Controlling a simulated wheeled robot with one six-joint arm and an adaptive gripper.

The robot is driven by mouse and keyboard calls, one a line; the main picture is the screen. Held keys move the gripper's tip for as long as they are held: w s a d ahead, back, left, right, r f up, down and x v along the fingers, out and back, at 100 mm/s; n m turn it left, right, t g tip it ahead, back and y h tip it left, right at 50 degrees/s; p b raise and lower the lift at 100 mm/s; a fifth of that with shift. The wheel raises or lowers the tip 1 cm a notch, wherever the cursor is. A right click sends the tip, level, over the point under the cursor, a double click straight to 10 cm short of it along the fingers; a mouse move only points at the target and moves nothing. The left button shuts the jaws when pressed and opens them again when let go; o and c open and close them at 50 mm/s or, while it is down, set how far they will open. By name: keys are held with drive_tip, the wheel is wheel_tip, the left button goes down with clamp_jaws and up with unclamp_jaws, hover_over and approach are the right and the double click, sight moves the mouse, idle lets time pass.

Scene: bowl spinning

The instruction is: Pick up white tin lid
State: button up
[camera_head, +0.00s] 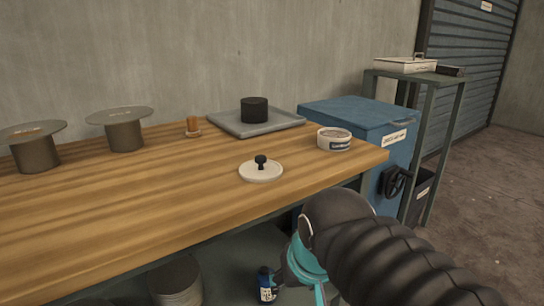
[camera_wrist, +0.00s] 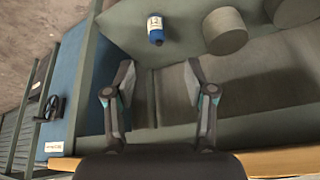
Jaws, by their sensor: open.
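The white tin lid (camera_head: 261,173) is a flat round disc with a black knob. It lies on the wooden workbench (camera_head: 120,210) near its front edge, right of the middle. A round white tin (camera_head: 334,140) with a label stands behind it to the right. My gripper (camera_wrist: 159,82) is open and empty in the wrist view, with its two fingers wide apart. The wrist view looks onto the shelf under the bench, and the lid does not show there. In the head view my arm is in front of and below the bench edge, apart from the lid.
A grey tray (camera_head: 225,124) with a black cylinder (camera_head: 254,110) lies behind the lid. A blue bin (camera_head: 365,122) stands beyond the bench's right end. A blue bottle (camera_wrist: 155,30) is on the lower shelf.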

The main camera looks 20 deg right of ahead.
drive_tip(key=w+r+m+g+p, duration=0.1)
drive_tip(key=w+r+m+p, duration=0.5)
drive_tip(key=r, duration=0.8)
wheel_tip(320, 180, up, 14)
drive_tip(key=m+g+b, duration=0.1)
drive_tip(key=m+g, duration=0.3)
drive_tip(key=m, duration=0.7)
hover_over(260, 156)
drive_tip(key=f, duration=0.2)
drive_tip(key=f+b, duration=0.1)
drive_tip(key=f, duration=0.2)
drive_tip(key=f+b, duration=0.1)
drive_tip(key=f, duration=0.1)
drive_tip(key=shift+s+f, duration=0.25)
drive_tip(key=shift+f, duration=0.05)
drive_tip(key=shift+w+f+b, duration=0.15)
drive_tip(key=shift+f+b, duration=0.7)
drive_tip(key=shift+f, duration=2.35)
drive_tip(key=c, duration=1)
